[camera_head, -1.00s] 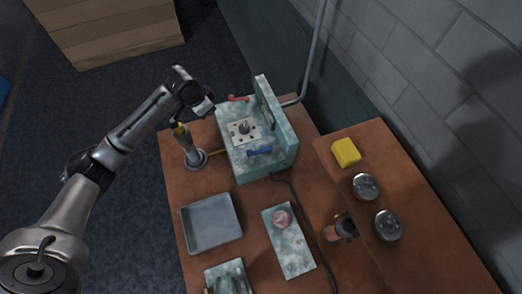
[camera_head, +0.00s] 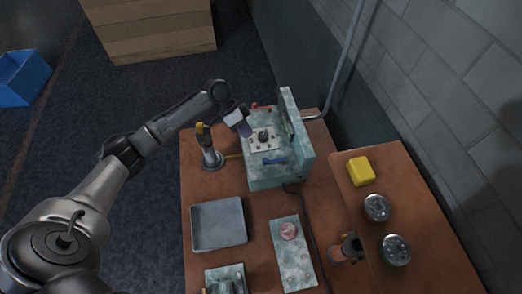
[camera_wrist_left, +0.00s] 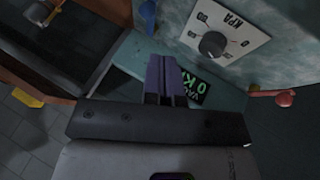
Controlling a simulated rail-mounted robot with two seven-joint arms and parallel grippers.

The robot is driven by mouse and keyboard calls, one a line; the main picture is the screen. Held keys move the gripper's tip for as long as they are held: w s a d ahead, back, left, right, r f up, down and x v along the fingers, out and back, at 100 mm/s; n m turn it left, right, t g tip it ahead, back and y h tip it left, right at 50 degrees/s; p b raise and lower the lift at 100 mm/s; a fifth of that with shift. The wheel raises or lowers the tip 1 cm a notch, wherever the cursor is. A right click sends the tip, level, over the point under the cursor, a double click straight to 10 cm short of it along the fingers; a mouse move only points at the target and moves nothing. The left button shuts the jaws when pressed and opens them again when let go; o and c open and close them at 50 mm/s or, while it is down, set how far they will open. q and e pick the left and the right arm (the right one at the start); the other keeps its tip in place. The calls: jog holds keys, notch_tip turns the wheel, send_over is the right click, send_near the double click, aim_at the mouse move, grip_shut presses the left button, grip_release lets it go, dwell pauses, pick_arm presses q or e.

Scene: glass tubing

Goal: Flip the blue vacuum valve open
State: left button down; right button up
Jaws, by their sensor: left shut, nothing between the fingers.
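The blue valve handle (camera_head: 274,160) lies on the front part of the mottled green vacuum box (camera_head: 270,180), below the dial plate in the head view. It shows partly at the top edge of the left wrist view (camera_wrist_left: 148,12). My left gripper (camera_head: 243,128) is at the box's left edge, beside the dial plate and apart from the blue handle. In the wrist view its purple fingers (camera_wrist_left: 165,72) are together with nothing between them. A red handle (camera_head: 261,106) is at the box's far end and shows at the right in the wrist view (camera_wrist_left: 275,97). My right gripper is not in view.
A dial knob (camera_wrist_left: 212,45) sits on a white KPA plate. A torch-like stand (camera_head: 209,150) is close left of the box. A raised panel (camera_head: 291,125) bounds its right side.

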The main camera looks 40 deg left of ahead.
aim_at(275, 160)
pick_arm(q)
jog(key=p+x, duration=0.1)
jog(key=x, duration=0.9)
jog(key=shift+d, duration=0.1)
dwell(0.4)
